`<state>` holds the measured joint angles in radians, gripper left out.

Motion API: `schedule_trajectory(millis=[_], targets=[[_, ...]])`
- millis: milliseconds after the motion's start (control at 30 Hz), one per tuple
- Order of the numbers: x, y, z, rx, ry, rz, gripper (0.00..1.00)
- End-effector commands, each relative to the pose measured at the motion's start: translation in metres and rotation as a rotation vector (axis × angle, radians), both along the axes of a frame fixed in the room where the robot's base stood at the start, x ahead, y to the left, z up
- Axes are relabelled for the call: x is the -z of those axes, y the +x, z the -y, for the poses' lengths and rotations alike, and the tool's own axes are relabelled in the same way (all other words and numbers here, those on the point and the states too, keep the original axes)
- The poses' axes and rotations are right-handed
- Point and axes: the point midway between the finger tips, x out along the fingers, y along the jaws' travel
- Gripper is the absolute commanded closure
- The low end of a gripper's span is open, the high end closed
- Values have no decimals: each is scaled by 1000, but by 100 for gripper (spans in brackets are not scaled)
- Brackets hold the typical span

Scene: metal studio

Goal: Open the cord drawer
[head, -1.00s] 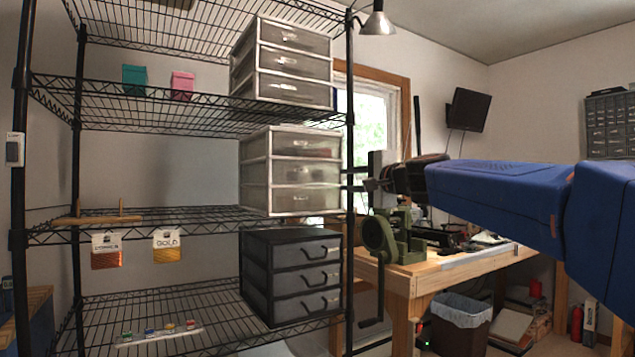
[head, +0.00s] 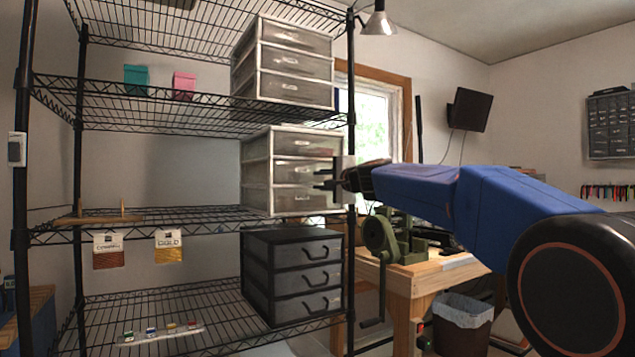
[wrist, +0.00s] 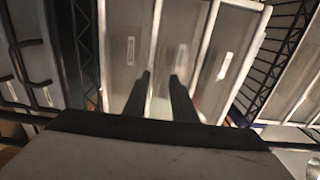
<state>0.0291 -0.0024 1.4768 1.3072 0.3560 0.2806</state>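A white-framed unit (head: 248,175) with three translucent drawers stands on the middle shelf. Its top drawer (head: 300,146), middle drawer (head: 292,171) and bottom drawer (head: 290,199) look shut. Each front has a small pale label or handle, too blurred to read, so I cannot tell which is the cord drawer. My gripper (head: 320,180) is in front of the unit's right side, at about middle-drawer height. In the wrist view its two dark fingers (wrist: 161,82) are apart with nothing between them, pointing at the middle and bottom drawers. Contact with the fronts is not visible.
A similar white unit (head: 262,75) stands on the shelf above, and a black three-drawer unit (head: 262,262) below. A black shelf post (head: 351,100) rises close beside my gripper. A green machine (head: 385,235) stands on the wooden bench to the right.

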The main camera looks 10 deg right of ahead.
Motion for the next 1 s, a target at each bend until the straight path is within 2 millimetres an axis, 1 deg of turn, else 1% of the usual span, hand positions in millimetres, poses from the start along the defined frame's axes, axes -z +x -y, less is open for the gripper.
schedule_trajectory(millis=[33, 200, 567, 600, 667, 1000], targets=[[1, 6, -2, -1, 1, -1, 76], [0, 17, -6, 0, -1, 0, 76], [0, 20, -7, 1, 0, 0, 76], [0, 20, -6, 1, 0, 0, 85], [0, 20, -6, 1, 0, 0, 100], [1, 20, -6, 0, 0, -1, 100]])
